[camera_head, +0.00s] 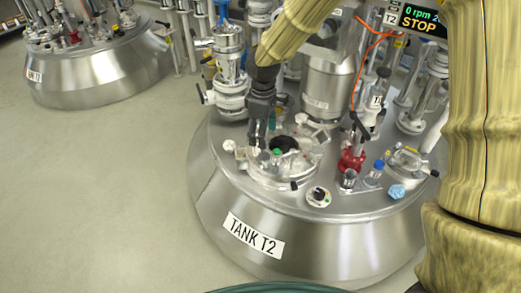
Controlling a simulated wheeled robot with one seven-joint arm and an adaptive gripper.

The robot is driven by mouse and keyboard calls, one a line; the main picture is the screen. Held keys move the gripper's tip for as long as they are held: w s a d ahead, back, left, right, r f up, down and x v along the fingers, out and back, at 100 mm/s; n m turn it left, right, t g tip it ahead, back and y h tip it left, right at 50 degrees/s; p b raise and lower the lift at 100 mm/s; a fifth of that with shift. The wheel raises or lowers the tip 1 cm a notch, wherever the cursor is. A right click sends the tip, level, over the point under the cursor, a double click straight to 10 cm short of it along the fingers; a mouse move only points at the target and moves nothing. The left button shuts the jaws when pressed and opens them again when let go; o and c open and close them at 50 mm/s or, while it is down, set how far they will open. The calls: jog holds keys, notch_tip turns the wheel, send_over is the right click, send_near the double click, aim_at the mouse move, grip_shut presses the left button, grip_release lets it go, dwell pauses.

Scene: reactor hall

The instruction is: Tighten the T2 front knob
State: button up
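Tank T2 (310,241) is a broad steel vessel with a "TANK T2" label on its front. A round hatch (270,180) with a dark centre and several small clamps around its rim sits on the tank's top. A small black knob (294,186) is at the hatch's front rim, and a white-faced dial with a black knob (318,195) stands on the tank top just to its right. I cannot tell which one is the front knob. My gripper (259,143) points down over the hatch's back left part. Whether it touches anything, or how far its fingers are apart, is unclear.
A steel valve column (229,75) stands close left of my gripper. A red valve (352,160), a blue-capped bottle (375,172) and a crumpled blue cloth (396,191) are on the tank's right. Another tank (95,75) stands back left. The left floor (100,190) is clear.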

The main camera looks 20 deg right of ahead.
aim_at(262, 156)
notch_tip(262, 156, down, 10)
jog(key=shift+r+b, duration=0.15)
jog(key=shift+b, duration=1)
jog(key=shift+c, duration=0.4)
jog(key=c, duration=0.9)
